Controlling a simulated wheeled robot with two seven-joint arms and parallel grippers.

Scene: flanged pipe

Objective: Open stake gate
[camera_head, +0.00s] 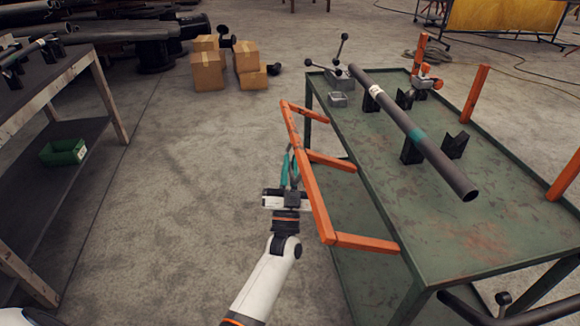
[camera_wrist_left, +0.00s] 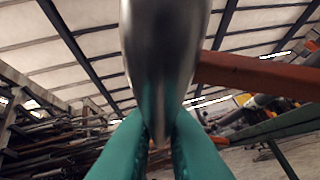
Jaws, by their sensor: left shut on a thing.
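The stake gate (camera_head: 313,188) is an orange frame in the head view. It hangs out from the left side of the green table, with its short arms reaching toward the table edge. My left gripper (camera_head: 290,163), with teal fingers, is at the gate's outer side, near the middle of its long bar. In the left wrist view, the gripper (camera_wrist_left: 160,135) is shut on a grey metal handle (camera_wrist_left: 158,50), and an orange bar of the gate (camera_wrist_left: 250,75) runs off to the right. The gate hides part of the fingers in the head view. My right gripper is out of view.
A dark pipe (camera_head: 415,130) lies on black V-supports on the green table (camera_head: 490,235). Orange posts (camera_head: 475,93) stand along the table's far side. Cardboard boxes (camera_head: 207,73) sit on the floor behind. A shelf bench with a green bin (camera_head: 63,152) stands left; floor between is clear.

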